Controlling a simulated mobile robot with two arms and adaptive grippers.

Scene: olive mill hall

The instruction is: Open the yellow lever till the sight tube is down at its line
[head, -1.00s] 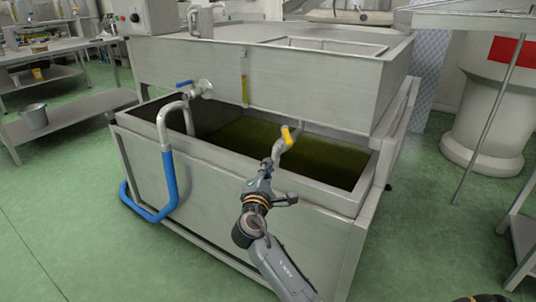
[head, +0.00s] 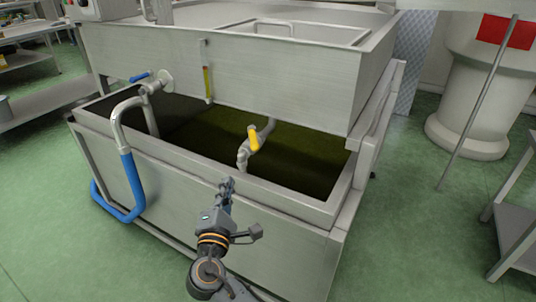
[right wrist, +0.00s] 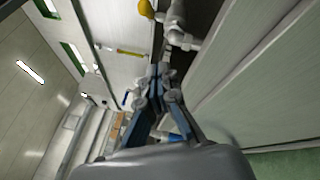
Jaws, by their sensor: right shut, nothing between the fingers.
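The yellow lever (head: 254,138) sits on a grey pipe valve over the open lower tank (head: 190,160). It slants along the pipe and also shows at the top of the right wrist view (right wrist: 145,7). The sight tube (head: 207,82) hangs upright on the front wall of the upper vat (head: 290,75). Yellow fills its lower part; its line is too small to make out. The tube shows in the right wrist view too (right wrist: 131,53). My right gripper (head: 228,182) is shut and empty, in front of the lower tank's rim, below and apart from the lever. My left gripper is out of view.
A second valve with a blue lever (head: 140,76) and a blue-sleeved pipe (head: 132,180) stand at the left of the tank. Dark green liquid lies in the lower tank. A steel table (head: 515,225) stands at the right, with open green floor before it.

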